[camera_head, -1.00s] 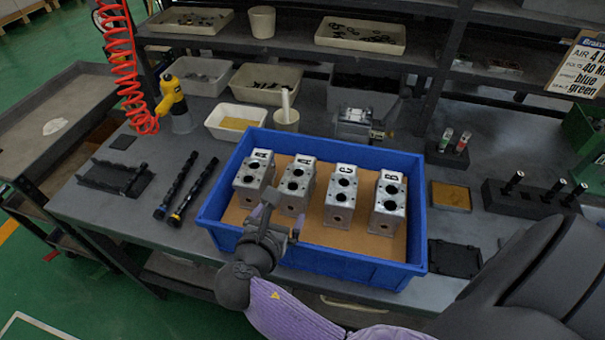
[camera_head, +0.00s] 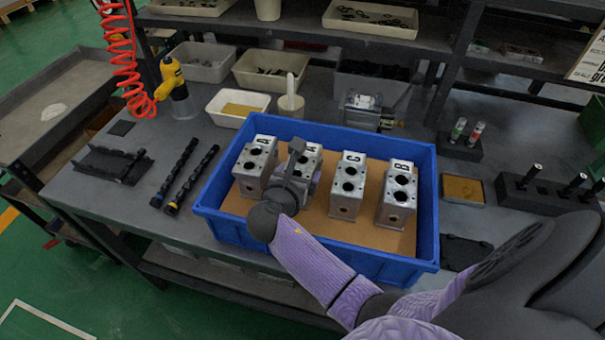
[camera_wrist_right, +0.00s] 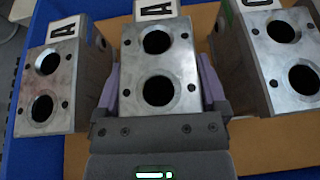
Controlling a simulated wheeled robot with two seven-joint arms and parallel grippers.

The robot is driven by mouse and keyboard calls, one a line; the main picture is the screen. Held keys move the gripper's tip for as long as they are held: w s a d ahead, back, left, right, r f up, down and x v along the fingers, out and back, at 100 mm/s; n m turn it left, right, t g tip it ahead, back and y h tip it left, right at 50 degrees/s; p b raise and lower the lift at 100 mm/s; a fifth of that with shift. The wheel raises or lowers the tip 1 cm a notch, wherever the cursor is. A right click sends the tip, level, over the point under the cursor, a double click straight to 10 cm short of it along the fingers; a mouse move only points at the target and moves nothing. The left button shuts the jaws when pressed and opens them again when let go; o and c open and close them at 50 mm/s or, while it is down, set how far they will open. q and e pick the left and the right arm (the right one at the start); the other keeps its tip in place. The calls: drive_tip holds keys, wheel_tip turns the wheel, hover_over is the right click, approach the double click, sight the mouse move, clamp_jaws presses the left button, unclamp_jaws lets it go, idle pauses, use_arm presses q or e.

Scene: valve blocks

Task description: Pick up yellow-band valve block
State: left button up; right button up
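Several silver valve blocks with two round bores on top stand in a row in a blue crate (camera_head: 340,252), labelled A, A, C and B. My right gripper (camera_head: 292,180) is at the second block from the left, an A block (camera_head: 311,152). In the right wrist view, the gripper (camera_wrist_right: 160,88) has a purple finger on each side of this block (camera_wrist_right: 158,68). The fingers are open around it and very near its sides; contact cannot be told. The block stands upright in the row. I cannot make out a yellow band on any block. My left gripper is not in view.
The left A block (camera_head: 256,168) and the C block (camera_head: 347,186) stand close on either side; the B block (camera_head: 397,195) is at the right. Two dark rods (camera_head: 186,175) and a black rack (camera_head: 112,163) lie left of the crate. Shallow bins (camera_head: 238,106) stand behind.

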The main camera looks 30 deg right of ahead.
clamp_jaws()
drive_tip(key=shift+r, duration=0.1)
